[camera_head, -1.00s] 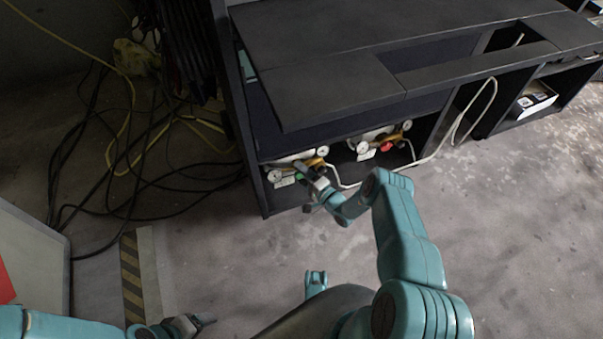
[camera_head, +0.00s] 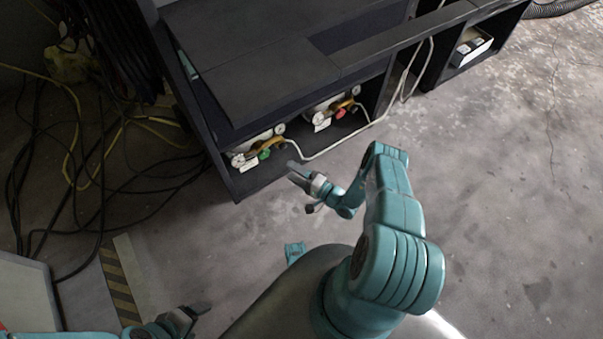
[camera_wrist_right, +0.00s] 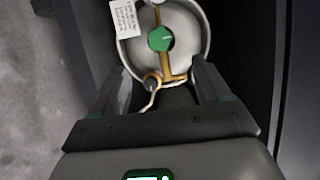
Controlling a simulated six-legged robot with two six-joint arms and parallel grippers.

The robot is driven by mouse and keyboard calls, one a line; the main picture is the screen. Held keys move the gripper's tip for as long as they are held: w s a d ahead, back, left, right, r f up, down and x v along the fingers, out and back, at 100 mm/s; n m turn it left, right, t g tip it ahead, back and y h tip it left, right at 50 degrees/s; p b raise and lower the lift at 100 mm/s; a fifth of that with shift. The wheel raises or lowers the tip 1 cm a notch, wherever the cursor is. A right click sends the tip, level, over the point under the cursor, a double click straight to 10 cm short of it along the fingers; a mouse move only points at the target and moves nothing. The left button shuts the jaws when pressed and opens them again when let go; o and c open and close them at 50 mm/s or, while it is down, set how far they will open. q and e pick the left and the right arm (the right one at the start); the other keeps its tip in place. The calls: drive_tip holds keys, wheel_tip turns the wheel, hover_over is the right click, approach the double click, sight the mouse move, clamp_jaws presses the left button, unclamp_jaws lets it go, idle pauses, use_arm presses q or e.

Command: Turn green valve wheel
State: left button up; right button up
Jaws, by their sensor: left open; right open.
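The green valve wheel (camera_head: 264,154) sits on a brass fitting at the end of a white cylinder (camera_head: 244,158) on the low shelf of the black cabinet. In the right wrist view the green wheel (camera_wrist_right: 160,39) shows face-on, beyond the fingertips and about midway between them. My right gripper (camera_head: 292,172) is open and empty, in front of the shelf and apart from the wheel; its two fingers also show in the right wrist view (camera_wrist_right: 162,85). My left gripper (camera_head: 200,314) is open and empty, low over the floor at the bottom left.
A second cylinder with a red wheel (camera_head: 340,113) lies to the right on the same shelf. A white hose (camera_head: 345,139) runs along the shelf front. A white tag (camera_wrist_right: 126,18) hangs by the green wheel. Cables (camera_head: 75,165) cover the floor at left; the floor at right is clear.

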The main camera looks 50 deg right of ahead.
drive_tip(key=shift+s+d, duration=0.2)
drive_tip(key=shift+s, duration=1.2)
